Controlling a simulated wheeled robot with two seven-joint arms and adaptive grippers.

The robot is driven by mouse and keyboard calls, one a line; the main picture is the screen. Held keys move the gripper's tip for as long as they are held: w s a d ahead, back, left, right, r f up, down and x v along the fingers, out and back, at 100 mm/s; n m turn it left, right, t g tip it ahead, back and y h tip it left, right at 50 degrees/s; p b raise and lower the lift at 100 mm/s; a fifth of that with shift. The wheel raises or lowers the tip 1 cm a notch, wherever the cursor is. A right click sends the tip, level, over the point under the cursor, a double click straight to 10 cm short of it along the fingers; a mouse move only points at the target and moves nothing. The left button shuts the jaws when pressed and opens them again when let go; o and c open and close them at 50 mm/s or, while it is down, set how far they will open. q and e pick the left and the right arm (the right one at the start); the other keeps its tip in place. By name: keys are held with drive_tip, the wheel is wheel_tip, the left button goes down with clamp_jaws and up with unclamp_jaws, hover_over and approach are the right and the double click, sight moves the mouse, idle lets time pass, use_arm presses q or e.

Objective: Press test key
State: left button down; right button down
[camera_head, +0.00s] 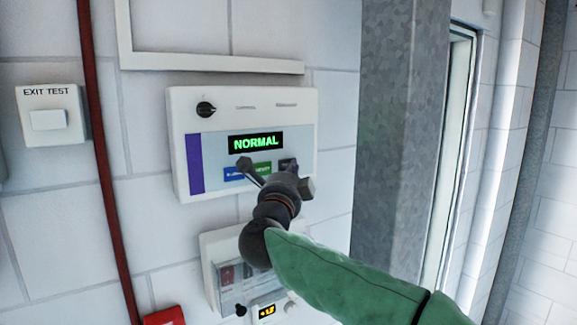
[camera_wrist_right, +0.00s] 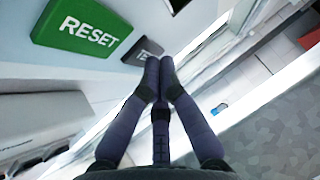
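A white wall panel (camera_head: 300,110) carries a lit green display (camera_head: 256,142) reading NORMAL. Below the display is a row of keys: a blue key (camera_head: 233,174), a green key (camera_head: 262,168) and a dark grey key (camera_head: 287,162). The wrist view shows the green key (camera_wrist_right: 82,28) marked RESET, and the dark key (camera_wrist_right: 141,50) with its label partly covered, only "TE" showing. My right gripper (camera_head: 289,172) is at the lower right of the panel, its fingertips (camera_wrist_right: 160,68) together and empty beside the dark key. Contact cannot be told. My left gripper is out of view.
A black knob (camera_head: 206,108) sits on the panel's upper left. An EXIT TEST switch (camera_head: 48,119) is at the left, past a red pipe (camera_head: 101,150). A clear-covered box (camera_head: 215,246) is below. A grey metal column (camera_head: 398,130) stands at the right.

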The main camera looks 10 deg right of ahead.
drive_tip(key=shift+w, duration=0.15)
idle(0.3)
drive_tip(key=shift+s, duration=0.2)
drive_tip(key=shift+s+d+b, duration=0.15)
drive_tip(key=shift+s+b, duration=0.15)
drive_tip(key=shift+s, duration=0.1)
drive_tip(key=s+d+b, duration=0.2)
drive_tip(key=s, duration=0.3)
drive_tip(key=shift+s, duration=0.35)
drive_tip(key=shift+w, duration=0.1)
idle(0.4)
